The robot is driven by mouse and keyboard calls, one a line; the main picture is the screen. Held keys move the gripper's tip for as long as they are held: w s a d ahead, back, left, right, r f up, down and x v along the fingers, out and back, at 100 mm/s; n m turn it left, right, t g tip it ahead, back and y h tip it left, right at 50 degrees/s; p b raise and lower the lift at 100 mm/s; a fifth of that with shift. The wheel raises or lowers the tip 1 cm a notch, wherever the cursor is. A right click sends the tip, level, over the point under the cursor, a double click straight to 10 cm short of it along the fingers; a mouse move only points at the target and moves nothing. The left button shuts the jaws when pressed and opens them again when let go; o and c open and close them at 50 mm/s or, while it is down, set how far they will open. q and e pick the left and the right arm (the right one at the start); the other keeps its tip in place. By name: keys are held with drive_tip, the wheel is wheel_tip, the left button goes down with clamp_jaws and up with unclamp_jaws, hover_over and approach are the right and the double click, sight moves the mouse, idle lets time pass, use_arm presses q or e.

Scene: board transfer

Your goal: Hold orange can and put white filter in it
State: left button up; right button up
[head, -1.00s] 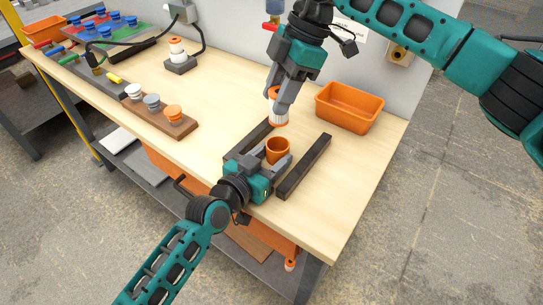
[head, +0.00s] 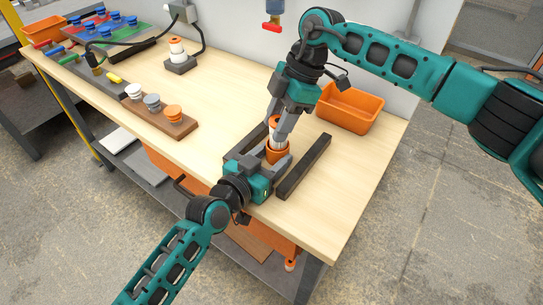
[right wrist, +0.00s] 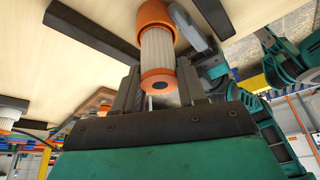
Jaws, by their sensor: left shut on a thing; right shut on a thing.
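The orange can (head: 277,157) stands upright on the wooden table between two dark bars. My left gripper (head: 272,162) is shut on the can from the front left. The white filter (head: 278,142) has orange end caps and is held upright by my right gripper (head: 279,130), which is shut on it. The filter's lower end is at the can's mouth and seems partly inside; its lower cap is hidden. In the right wrist view the filter (right wrist: 157,52) runs into the orange can (right wrist: 154,14), with its near orange cap (right wrist: 158,82) outside.
The dark bars (head: 304,166) flank the can. An orange bin (head: 349,108) stands at the back right. A wooden block with white, grey and orange caps (head: 160,112) lies to the left. The table's right front part is clear.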

drive_tip(key=shift+f, duration=0.25)
drive_tip(key=o, duration=1.1)
drive_tip(key=shift+o, duration=0.2)
drive_tip(key=v, duration=1.2)
use_arm(q)
drive_tip(key=o, duration=1.1)
